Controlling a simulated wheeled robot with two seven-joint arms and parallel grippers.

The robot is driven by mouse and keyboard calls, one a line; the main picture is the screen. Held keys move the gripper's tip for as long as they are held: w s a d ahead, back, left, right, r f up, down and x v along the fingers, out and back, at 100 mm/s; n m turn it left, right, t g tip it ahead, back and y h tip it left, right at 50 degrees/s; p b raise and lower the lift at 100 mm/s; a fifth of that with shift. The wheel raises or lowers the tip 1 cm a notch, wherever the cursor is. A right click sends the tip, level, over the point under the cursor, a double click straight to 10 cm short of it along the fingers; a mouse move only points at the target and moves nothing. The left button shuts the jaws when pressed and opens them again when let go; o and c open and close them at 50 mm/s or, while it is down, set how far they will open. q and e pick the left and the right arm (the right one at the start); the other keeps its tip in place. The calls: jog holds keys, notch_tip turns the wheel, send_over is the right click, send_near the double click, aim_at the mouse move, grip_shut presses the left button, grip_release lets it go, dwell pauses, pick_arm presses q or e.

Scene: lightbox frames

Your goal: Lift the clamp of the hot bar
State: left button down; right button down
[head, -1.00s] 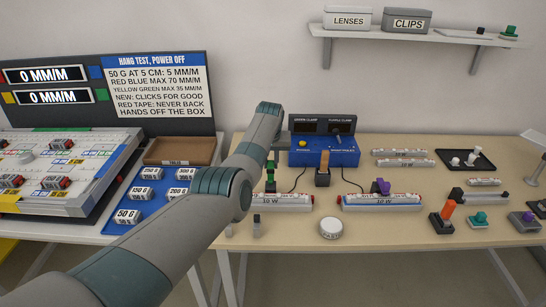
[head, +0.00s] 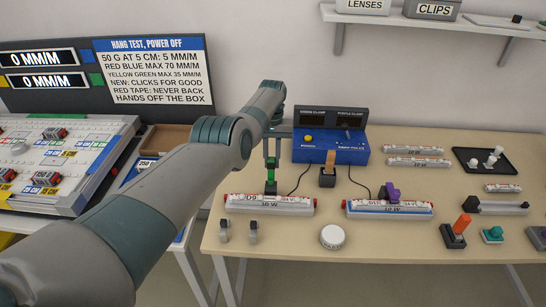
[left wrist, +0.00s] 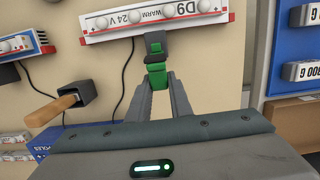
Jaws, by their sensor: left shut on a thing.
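A white bar marked D9 (head: 285,205) lies on the wooden bench, with a red-and-white label. In the left wrist view the bar (left wrist: 184,20) reads "D9 WARM 24 V". A green and black clamp (head: 271,187) stands at the bar's back edge; it also shows in the left wrist view (left wrist: 156,52). My left gripper (head: 271,166) is shut on the clamp's green part from above. I cannot tell whether the clamp still touches the bar. A second bar (head: 375,209) with a purple clamp (head: 391,193) lies to the right. My right gripper is out of view.
A blue box (head: 335,155) with a yellow button and two dark displays stands behind the bars. A wooden-handled tool (head: 330,158) stands in a dark holder between them. A white tin (head: 333,237) and two small clips (head: 252,228) are in front. A black tray (head: 489,160) is at right.

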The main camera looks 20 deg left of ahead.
pick_arm(q)
jog(key=shift+s+f, duration=0.1)
jog(key=shift+f, duration=0.05)
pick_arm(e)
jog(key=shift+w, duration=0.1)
pick_arm(q)
jog(key=c, duration=1.7)
grip_release()
jog(key=shift+o, duration=0.6)
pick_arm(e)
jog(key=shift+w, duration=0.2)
